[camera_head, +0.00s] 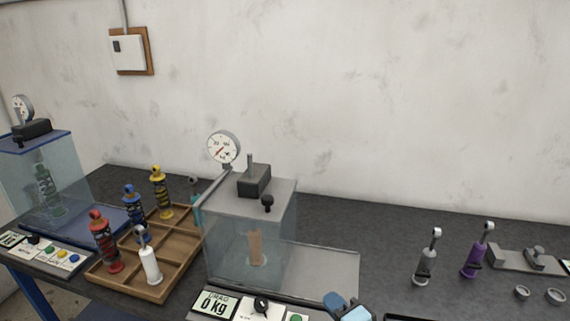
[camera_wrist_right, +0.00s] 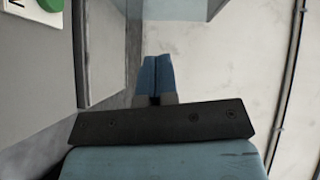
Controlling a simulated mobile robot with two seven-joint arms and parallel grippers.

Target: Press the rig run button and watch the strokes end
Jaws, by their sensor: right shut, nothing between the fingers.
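The central rig is a clear-walled box (camera_head: 225,248) with a grey top, a dial gauge (camera_head: 224,147) and a dark block above. The green button also shows in the right wrist view (camera_wrist_right: 50,4), at the top left corner. My right gripper (camera_head: 334,300) is just right of the panel; its blue fingers (camera_wrist_right: 155,72) are shut and empty, apart from the button. My left gripper is out of view.
A wooden tray (camera_head: 170,286) with several coloured shocks stands left of the rig. A second rig (camera_head: 68,175) with a button panel is at far left. Grey and purple shocks (camera_head: 476,252) stand at right. The dark bench between is mostly clear.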

